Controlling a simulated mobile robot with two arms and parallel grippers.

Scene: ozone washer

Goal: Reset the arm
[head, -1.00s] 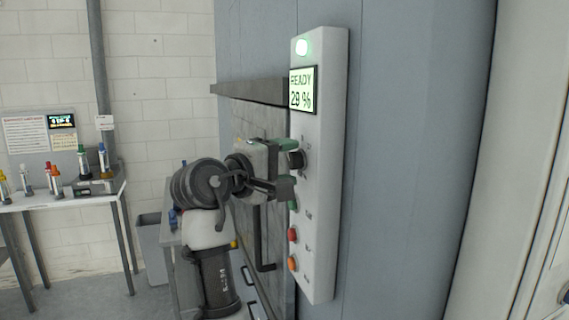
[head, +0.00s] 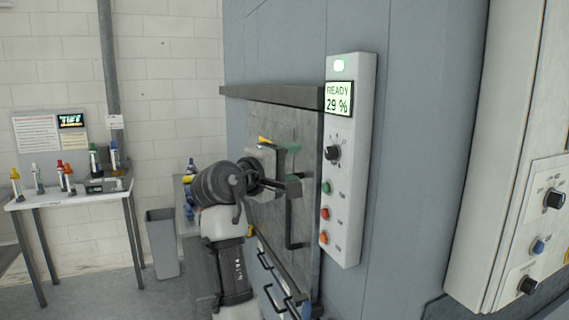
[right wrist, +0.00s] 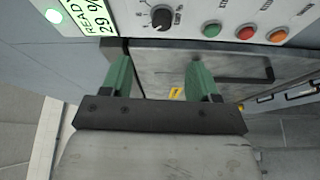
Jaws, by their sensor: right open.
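My right gripper (head: 281,168) is in front of the washer's metal door, just left of the white control panel (head: 346,200). In the right wrist view its two green fingers (right wrist: 163,82) are spread apart with nothing between them. The panel carries a display (head: 338,99) reading READY 29 %, a lit green lamp (head: 339,65), a black knob (head: 332,153), and green, red and orange buttons. The gripper stands apart from the knob, which also shows in the right wrist view (right wrist: 161,17). My left gripper is not in view.
The grey metal door (head: 262,124) with a dark bar handle is close behind the gripper. A white table (head: 75,196) with several coloured bottles stands at the left, beside a grey bin (head: 162,243). Another control box (head: 515,200) juts out at the right.

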